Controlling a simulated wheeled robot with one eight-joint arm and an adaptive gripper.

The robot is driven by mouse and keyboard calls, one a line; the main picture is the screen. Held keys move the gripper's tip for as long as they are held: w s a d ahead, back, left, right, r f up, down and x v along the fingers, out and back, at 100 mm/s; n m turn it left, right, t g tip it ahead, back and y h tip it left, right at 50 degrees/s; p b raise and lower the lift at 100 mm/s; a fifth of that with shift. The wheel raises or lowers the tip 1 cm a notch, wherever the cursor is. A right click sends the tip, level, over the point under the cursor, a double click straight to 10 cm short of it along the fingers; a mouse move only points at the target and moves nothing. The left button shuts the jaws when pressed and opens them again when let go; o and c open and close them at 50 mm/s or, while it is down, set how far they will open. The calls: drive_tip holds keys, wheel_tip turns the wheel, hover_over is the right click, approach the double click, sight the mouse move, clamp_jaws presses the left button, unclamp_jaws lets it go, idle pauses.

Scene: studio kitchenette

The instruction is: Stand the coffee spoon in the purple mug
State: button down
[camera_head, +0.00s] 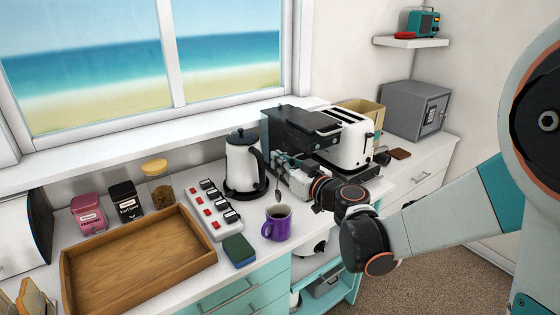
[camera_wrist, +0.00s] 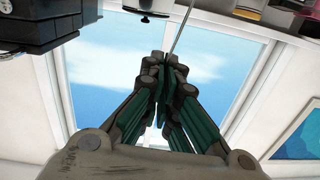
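The purple mug (camera_head: 275,229) stands upright near the counter's front edge, its opening dark inside, its handle not clear. My gripper (camera_head: 277,162) is up and behind the mug in the head view, beside the kettle. It is shut on the coffee spoon (camera_head: 278,188), which hangs nearly upright with its lower end just above the mug's rim in the picture. I cannot tell whether it is directly over the opening. In the wrist view my gripper's fingers (camera_wrist: 172,75) are closed together around the thin spoon handle (camera_wrist: 182,32). The mug is not seen there.
The kettle (camera_head: 243,165) stands close left of my gripper. The coffee machine (camera_head: 298,128) and toaster (camera_head: 350,140) are behind my arm. A power strip (camera_head: 214,208), a sponge (camera_head: 239,250) and a wooden tray (camera_head: 140,258) lie left of the mug.

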drive_tip(key=shift+f+b, duration=3.4)
drive_tip(key=shift+f, duration=0.85)
drive_tip(key=c, duration=1.7)
unclamp_jaws()
drive_tip(key=v, duration=1.2)
